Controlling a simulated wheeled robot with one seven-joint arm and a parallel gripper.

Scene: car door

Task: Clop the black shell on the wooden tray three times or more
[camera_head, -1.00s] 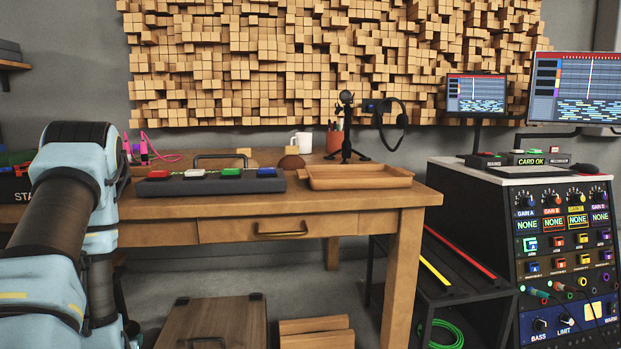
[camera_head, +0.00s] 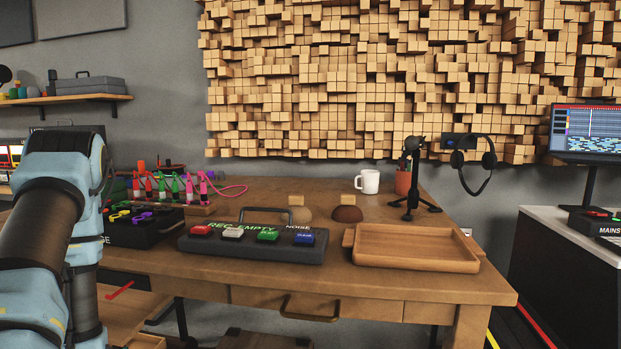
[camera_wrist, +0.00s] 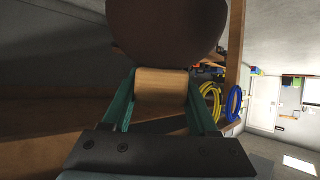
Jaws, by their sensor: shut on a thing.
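In the wrist view, my gripper (camera_wrist: 161,88) is shut on a pale wooden block handle. The handle joins a very dark rounded shell (camera_wrist: 165,25), which I take to be the black shell; its top is cut off by the frame edge. In the head view, the wooden tray (camera_head: 415,263) lies on the right part of the workbench, shallow, rimmed and empty. My gripper and the held shell do not show in the head view; my arm fills the left edge there, well away from the tray.
A tan shell (camera_head: 293,213) and a brown shell (camera_head: 347,213), both with wooden handles, rest on the workbench (camera_head: 221,280) behind the button box (camera_head: 252,243). A microphone stand (camera_head: 412,190) and white mug (camera_head: 368,182) stand behind the tray. Coloured plugs (camera_head: 170,190) stand left.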

